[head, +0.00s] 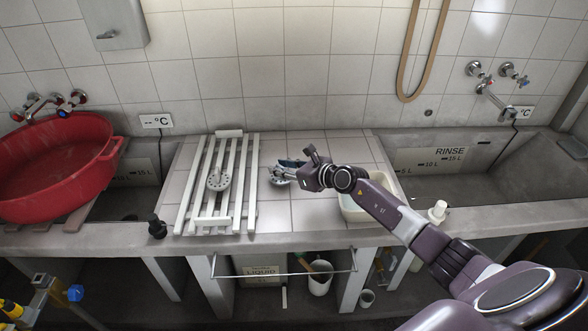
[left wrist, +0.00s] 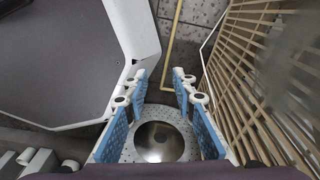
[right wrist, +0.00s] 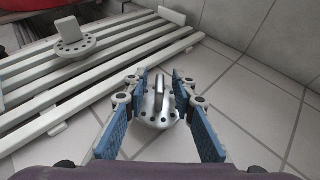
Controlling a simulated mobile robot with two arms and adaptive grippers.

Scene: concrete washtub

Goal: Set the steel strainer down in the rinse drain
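The steel strainer (right wrist: 158,108), a shiny perforated disc with an upright fin handle, lies on the tiled counter right of the slatted rack. In the head view its edge (head: 281,180) shows beside my right gripper (head: 292,172), which partly covers it. In the right wrist view my right gripper (right wrist: 158,84) is open, one finger on each side of the handle, with gaps showing. The rinse basin (head: 440,188), a concrete tub labelled RINSE, is at the right; I cannot make out its drain, and my right arm covers part of the basin. My left gripper (left wrist: 162,82) is open over the floor area.
A similar, duller grey strainer (head: 218,180) lies on the white slatted rack (head: 240,185). A cream tub (head: 353,208) stands behind my right arm. A white bottle (head: 437,211) stands on the rinse basin's front edge. A red basin (head: 60,165) is at the left.

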